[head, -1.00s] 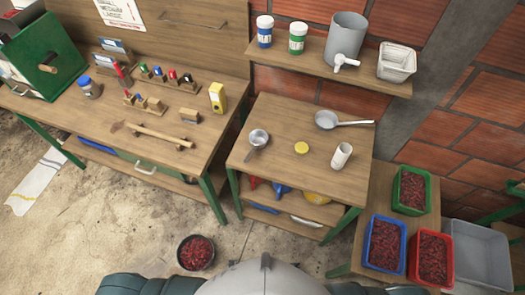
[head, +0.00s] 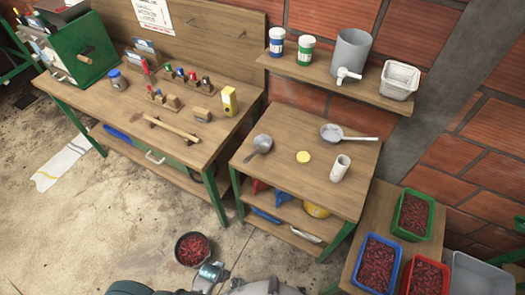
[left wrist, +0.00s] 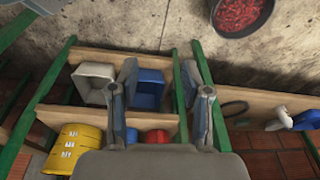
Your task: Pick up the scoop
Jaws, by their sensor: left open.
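A grey metal scoop-like utensil (head: 262,143) lies on the wooden table (head: 290,180), its handle toward the lower left. A second round metal utensil (head: 332,132) with a handle to the right lies at the table's back; I cannot tell which one is the scoop. My left gripper (left wrist: 167,100) is open and empty in the left wrist view, its two fingers apart in front of a low shelf. In the head view a grey-teal part of my arm shows at the bottom, beside the bowl, well below the tabletop. My right gripper is not in view.
A yellow lid (head: 303,157) and a white cup (head: 340,168) stand on the table. Lower-shelf items include a yellow container (left wrist: 73,148) and a blue bin (left wrist: 148,90).

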